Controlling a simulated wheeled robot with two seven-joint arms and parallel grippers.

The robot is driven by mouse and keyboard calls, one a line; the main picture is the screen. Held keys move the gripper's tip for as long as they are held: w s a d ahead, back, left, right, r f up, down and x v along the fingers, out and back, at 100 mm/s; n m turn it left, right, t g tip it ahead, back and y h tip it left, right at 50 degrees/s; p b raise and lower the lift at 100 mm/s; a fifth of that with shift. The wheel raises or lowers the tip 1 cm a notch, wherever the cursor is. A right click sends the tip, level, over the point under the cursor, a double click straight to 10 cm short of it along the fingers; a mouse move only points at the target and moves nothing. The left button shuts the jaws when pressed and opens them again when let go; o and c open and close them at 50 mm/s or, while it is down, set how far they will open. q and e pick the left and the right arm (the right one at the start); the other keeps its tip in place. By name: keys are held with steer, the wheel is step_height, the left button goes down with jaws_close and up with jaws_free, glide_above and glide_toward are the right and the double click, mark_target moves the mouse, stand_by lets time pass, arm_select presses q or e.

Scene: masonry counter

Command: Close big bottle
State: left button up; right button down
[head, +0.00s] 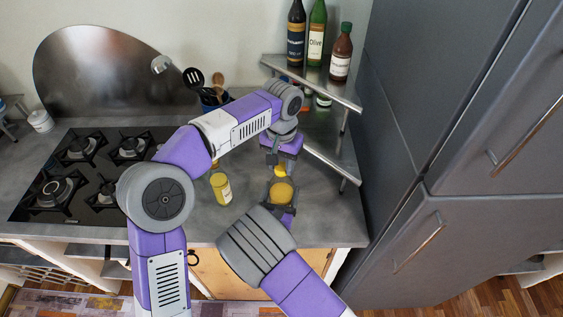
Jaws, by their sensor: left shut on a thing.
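A round, open-looking jar or bottle with orange-yellow contents (281,193) is at the counter's front right. My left gripper (279,166) points down just above and behind it. It is shut on a small yellow lid (280,171), which is apart from the jar's top as far as I can see. My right gripper (283,207) is at the jar, with dark fingers beside it; its grip is partly hidden. A smaller yellow bottle with a pale label (221,188) stands on the counter to the left. Which of the two is the big bottle I cannot tell for sure.
A steel corner shelf (315,82) holds several bottles at the back right. A utensil pot (210,100) stands behind my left arm. A gas hob (60,205) lies to the left, tall grey cabinets (410,130) to the right. The counter's front edge is close.

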arm_select(q)
steer(key=m, duration=0.3)
steer(key=o, duration=1.2)
steer(key=shift+c, duration=0.2)
steer(key=shift+r, duration=2.25)
steer(key=shift+c, duration=0.3)
step_height(320, 180, up, 4)
steer(key=n, duration=0.3)
steer(key=shift+f, duration=0.25)
